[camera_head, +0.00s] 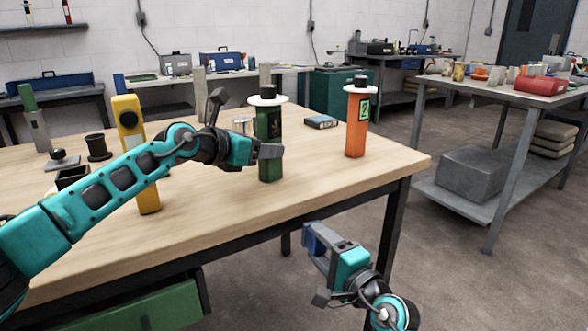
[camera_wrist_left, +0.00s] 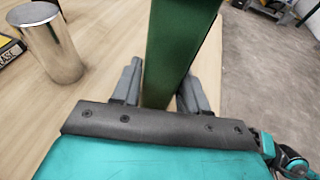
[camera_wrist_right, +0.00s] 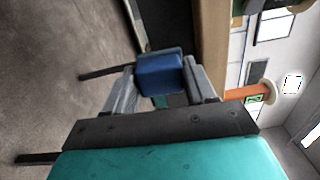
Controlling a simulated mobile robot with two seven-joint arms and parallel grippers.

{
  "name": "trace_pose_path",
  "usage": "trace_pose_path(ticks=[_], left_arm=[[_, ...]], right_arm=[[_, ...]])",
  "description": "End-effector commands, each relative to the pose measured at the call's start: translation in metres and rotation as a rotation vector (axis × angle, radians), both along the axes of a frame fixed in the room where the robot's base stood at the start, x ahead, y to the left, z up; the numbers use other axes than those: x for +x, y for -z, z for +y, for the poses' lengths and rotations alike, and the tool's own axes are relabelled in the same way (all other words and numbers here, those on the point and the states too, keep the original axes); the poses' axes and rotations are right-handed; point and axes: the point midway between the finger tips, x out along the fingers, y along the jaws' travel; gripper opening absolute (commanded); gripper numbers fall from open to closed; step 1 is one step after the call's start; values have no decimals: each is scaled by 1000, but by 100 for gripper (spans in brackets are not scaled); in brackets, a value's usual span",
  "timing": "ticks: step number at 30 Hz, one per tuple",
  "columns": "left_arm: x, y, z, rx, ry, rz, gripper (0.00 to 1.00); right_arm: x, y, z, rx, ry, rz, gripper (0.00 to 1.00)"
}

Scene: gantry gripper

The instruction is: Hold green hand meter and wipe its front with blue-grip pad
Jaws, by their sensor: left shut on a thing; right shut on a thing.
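The green hand meter (camera_head: 269,128) stands upright on the wooden table near its front edge, with a white collar and black knob on top. My left gripper (camera_head: 266,152) is shut on its body; in the left wrist view the green body (camera_wrist_left: 178,45) is between the fingers (camera_wrist_left: 160,95). My right gripper (camera_head: 318,245) is in front of the table, below its top, shut on the blue-grip pad (camera_head: 312,240). The blue grip (camera_wrist_right: 160,72) shows between the fingers (camera_wrist_right: 162,85) in the right wrist view. The pad's wiping face cannot be made out.
An orange meter (camera_head: 357,125) stands to the right on the table, a yellow one (camera_head: 134,165) to the left, behind my left arm. A small dark box (camera_head: 320,122) and a metal cylinder (camera_wrist_left: 46,45) are near the green meter. Open floor lies right of the table.

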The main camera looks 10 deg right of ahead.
Motion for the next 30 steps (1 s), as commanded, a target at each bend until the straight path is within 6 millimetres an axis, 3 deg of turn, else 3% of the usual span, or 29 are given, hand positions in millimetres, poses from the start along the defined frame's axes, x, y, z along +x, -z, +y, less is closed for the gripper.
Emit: trace_pose_path(ticks=[20, 30], left_arm=[[0, 0, -1, -1, 1, 1, 22], [0, 0, -1, -1, 1, 1, 22]], right_arm=[[-1, -2, 2, -2, -23, -2, 31], [-23, -15, 27, -5, -278, -1, 31]])
